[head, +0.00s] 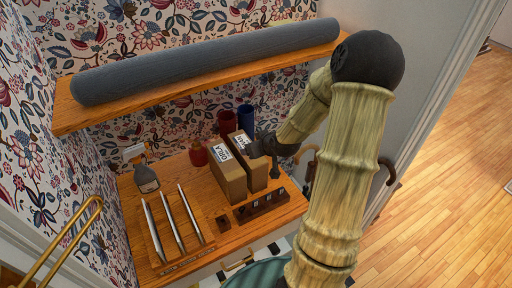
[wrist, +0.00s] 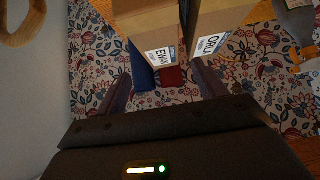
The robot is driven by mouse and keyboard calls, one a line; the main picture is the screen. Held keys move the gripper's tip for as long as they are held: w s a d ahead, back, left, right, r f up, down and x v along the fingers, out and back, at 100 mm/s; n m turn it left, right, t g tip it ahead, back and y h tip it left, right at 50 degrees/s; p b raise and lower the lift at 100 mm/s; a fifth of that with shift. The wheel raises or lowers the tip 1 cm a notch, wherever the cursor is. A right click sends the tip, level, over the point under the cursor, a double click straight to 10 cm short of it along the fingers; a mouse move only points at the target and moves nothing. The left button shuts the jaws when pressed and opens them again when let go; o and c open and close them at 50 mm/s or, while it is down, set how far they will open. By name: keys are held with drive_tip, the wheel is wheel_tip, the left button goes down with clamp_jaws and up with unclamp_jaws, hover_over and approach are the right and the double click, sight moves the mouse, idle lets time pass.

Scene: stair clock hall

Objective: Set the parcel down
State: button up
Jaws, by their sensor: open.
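Two brown cardboard parcels stand side by side on the wooden lower shelf (head: 205,188). The left parcel (head: 228,178) has a white label reading ORLA; it also shows in the wrist view (wrist: 222,17). The right parcel (head: 256,172) has a label that reads EWAN in the wrist view (wrist: 150,27). My gripper (head: 264,146) is at the upper part of the EWAN parcel and partly hides its label in the head view. In the wrist view the fingers (wrist: 163,76) are apart, with the EWAN parcel's labelled end ahead of the space between them. I cannot tell whether they touch it.
Red (head: 227,123) and blue (head: 246,118) cylinders stand behind the parcels. A red jar (head: 198,153), grey bottle (head: 146,178), slotted rack (head: 178,240) and dark numbered block (head: 262,204) share the shelf. An upper shelf (head: 72,117) with a grey roll (head: 200,62) overhangs the back.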

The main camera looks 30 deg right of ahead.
drive_tip(key=shift+a, duration=0.2)
drive_tip(key=s+a+r+g, duration=0.3)
drive_tip(key=s+a, duration=0.4)
drive_tip(key=s, duration=0.2)
drive_tip(key=s+a+r+g, duration=0.3)
drive_tip(key=s+a, duration=0.4)
drive_tip(key=s, duration=0.2)
drive_tip(key=shift+a, duration=0.3)
drive_tip(key=shift+w, duration=0.1)
drive_tip(key=shift+c, duration=0.2)
